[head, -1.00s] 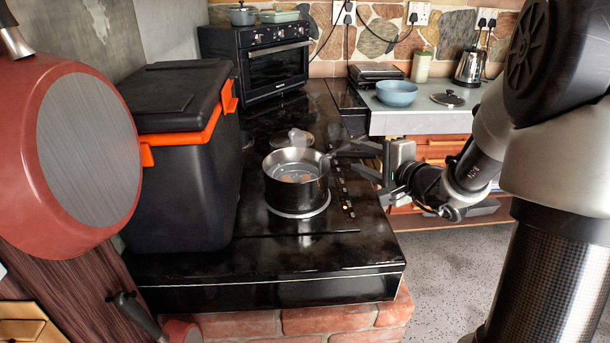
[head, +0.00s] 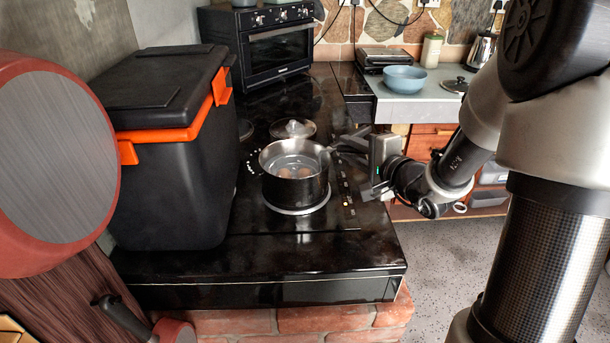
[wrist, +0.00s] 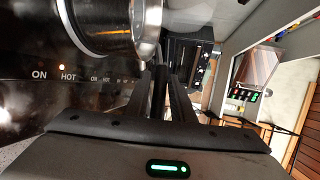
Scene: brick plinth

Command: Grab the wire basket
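A dark saucepan (head: 296,187) with a shiny rim stands on the hob, holding liquid and several brownish round things. A wire basket cannot be made out clearly. A thin grey part at the pan's right rim (head: 326,157) could belong to it or to the pan. My gripper (head: 345,145) is level, just right of the pan, its fingers pointing left at the rim. In the wrist view the pan (wrist: 105,25) is at the top, just beyond the two dark fingers (wrist: 167,85), which look close together. Whether they hold anything is hidden.
A glass lid (head: 293,128) lies behind the pan. A black box with orange latches (head: 170,190) stands to the left, and a red pan (head: 50,170) hangs in front. A black oven (head: 278,55) is behind. A blue bowl (head: 404,78) stands on the right counter.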

